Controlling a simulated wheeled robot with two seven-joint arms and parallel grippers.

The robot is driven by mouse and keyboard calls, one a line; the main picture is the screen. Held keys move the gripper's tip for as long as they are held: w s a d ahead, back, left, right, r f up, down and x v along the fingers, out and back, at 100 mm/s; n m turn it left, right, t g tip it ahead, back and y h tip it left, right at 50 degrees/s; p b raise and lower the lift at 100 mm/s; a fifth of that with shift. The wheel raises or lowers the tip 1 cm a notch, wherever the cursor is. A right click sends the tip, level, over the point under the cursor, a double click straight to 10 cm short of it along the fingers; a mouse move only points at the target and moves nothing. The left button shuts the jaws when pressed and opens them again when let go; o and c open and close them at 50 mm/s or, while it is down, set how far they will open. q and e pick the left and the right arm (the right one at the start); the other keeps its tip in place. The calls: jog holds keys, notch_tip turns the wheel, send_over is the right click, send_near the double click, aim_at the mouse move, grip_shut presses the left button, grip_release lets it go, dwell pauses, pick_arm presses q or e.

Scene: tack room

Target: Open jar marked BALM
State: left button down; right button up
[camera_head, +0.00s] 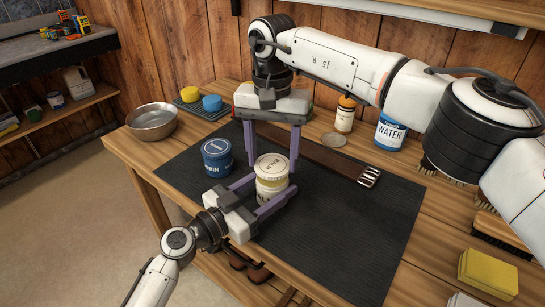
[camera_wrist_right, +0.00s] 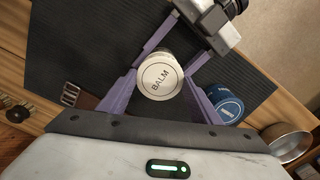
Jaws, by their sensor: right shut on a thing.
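The jar marked BALM (camera_head: 270,192) is a short cream-white jar standing on the dark mat. Its round pale lid (camera_head: 272,164) is on top, and the word BALM reads on the lid in the right wrist view (camera_wrist_right: 160,75). My right gripper (camera_head: 272,163) points down from above, its purple fingers shut on the lid from both sides. My left gripper (camera_head: 273,184) comes in low from the front left, its purple fingers on either side of the jar's body and seemingly closed on it. The fingers partly hide the body. I cannot tell whether the lid has turned.
A blue tin (camera_head: 217,157) stands just left of the jar. A leather strap (camera_head: 335,161) lies behind it on the dark mat (camera_head: 345,235). A metal bowl (camera_head: 152,122), sponges (camera_head: 211,103), a WATER container (camera_head: 390,133) and brushes (camera_head: 497,235) surround the mat. The mat's front right is clear.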

aim_at(272, 164)
notch_tip(272, 164, up, 3)
jog(key=shift+r, duration=0.2)
pick_arm(q)
jog(key=c, duration=0.5)
grip_release()
jog(key=shift+c, duration=0.2)
pick_arm(e)
jog(key=shift+f, duration=0.1)
